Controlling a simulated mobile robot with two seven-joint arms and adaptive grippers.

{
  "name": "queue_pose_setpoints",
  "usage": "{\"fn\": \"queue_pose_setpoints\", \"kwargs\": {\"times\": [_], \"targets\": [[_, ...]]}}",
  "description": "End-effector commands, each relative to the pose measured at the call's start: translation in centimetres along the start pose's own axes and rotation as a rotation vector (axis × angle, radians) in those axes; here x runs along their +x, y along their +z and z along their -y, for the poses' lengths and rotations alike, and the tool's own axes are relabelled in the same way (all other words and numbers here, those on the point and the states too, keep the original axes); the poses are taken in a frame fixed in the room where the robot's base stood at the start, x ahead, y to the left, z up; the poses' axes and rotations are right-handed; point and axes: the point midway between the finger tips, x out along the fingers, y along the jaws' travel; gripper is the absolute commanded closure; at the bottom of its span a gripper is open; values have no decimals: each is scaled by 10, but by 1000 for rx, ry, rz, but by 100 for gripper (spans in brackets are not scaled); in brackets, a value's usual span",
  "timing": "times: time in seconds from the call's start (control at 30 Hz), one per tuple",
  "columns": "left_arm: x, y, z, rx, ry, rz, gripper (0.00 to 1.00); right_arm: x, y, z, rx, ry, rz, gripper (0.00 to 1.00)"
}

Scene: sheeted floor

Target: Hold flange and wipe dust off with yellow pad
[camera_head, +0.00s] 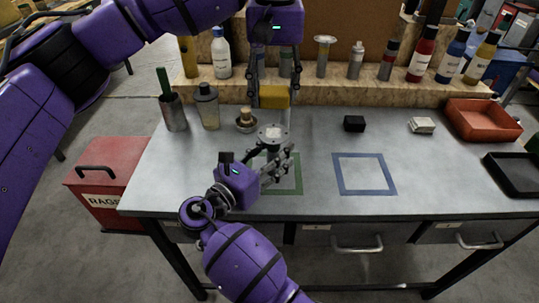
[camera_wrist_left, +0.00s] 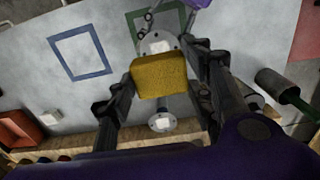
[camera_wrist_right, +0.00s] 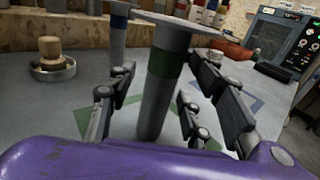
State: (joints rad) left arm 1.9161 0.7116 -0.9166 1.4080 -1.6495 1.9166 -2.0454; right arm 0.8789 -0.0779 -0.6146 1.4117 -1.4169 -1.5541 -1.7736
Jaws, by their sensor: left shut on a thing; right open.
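My left gripper (camera_head: 272,92) is shut on the yellow pad (camera_head: 275,97) and holds it in the air. In the left wrist view the pad (camera_wrist_left: 160,76) sits between both fingers. The flange (camera_head: 271,133) stands upright below and in front of the pad, apart from it, at the green square outline (camera_head: 297,177). Its round grey plate shows in the left wrist view (camera_wrist_left: 157,44). My right gripper (camera_head: 281,160) is open, its fingers either side of the flange's stem. The right wrist view shows the grey, green-banded stem (camera_wrist_right: 160,95) between them. I cannot make out dust.
A blue square outline (camera_head: 364,188) is empty on the table. A round-handled brush in a dish (camera_head: 246,120), a clear bottle (camera_head: 208,106), a black block (camera_head: 354,124) and a red tray (camera_head: 483,120) stand around. Bottles line the wooden shelf (camera_head: 370,90). Another, blue-banded flange (camera_wrist_right: 118,40) stands behind.

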Motion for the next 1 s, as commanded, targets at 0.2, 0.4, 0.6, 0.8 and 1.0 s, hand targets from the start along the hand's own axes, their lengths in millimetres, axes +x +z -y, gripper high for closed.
{"fn": "queue_pose_setpoints", "kwargs": {"times": [0.2,0.4,0.6,0.8,1.0], "targets": [[0,0,0,0,0,0,73,0,0,0,0,0,0,64],[0,0,0,0,0,0,73,0,0,0,0,0,0,90],[0,0,0,0,0,-1,73,0,0,0,0,0,0,100],[-1,0,1,-1,-3,-3,73,0,0,0,0,0,-1,100],[0,0,0,-1,-1,0,73,0,0,0,0,0,0,100]]}}
